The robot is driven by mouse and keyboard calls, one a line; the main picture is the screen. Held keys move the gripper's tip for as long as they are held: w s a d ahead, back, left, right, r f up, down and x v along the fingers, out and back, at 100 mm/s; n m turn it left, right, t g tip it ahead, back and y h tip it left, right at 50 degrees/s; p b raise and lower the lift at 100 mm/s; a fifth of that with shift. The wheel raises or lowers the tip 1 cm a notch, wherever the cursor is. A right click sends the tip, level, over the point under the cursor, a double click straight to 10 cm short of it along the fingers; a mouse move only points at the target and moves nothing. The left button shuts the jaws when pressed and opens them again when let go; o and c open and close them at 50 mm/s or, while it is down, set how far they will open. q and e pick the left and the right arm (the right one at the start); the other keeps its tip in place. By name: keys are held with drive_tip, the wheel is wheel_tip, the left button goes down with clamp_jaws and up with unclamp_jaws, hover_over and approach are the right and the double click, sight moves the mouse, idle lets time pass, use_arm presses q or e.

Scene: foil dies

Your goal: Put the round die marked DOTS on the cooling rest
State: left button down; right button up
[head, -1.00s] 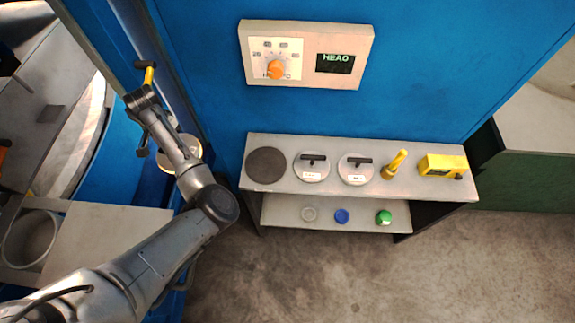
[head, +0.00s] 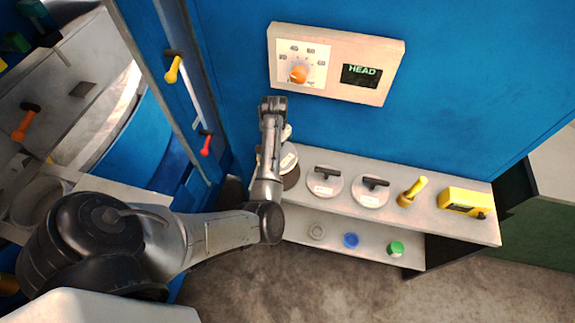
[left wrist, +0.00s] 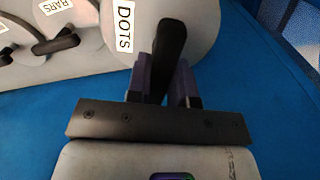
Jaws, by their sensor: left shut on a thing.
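My left gripper (left wrist: 163,90) is shut on the black upright handle (left wrist: 168,50) of a round pale die marked DOTS (left wrist: 116,45). In the head view this die (head: 288,157) is partly hidden by my arm, at the left end of the shelf unit. A dark round pad, which looks like the cooling rest (head: 292,181), shows just below the die's edge. The die overlaps it in the picture; I cannot tell whether they touch. My right gripper is not in view.
Two more handled dies (head: 325,189) (head: 370,196) stand to the right on the top shelf (head: 450,226). Beyond them are a yellow-handled tool (head: 411,192) and a yellow box (head: 464,201). Small items lie on the lower shelf (head: 375,250). A control panel (head: 390,45) is on the blue wall behind.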

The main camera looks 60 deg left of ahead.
use_arm(q)
drive_tip(key=shift+w+d+f, duration=0.1)
drive_tip(key=shift+w+f, duration=0.05)
drive_tip(key=shift+f, duration=4.6)
drive_tip(key=shift+f, duration=0.1)
drive_tip(key=c, duration=1.4)
unclamp_jaws()
drive_tip(key=shift+f, duration=0.15)
drive_tip(key=shift+c, duration=0.2)
drive_tip(key=o, duration=0.4)
drive_tip(key=shift+o, duration=0.2)
wheel_tip(320, 180, up, 12)
drive_tip(key=shift+r, duration=0.2)
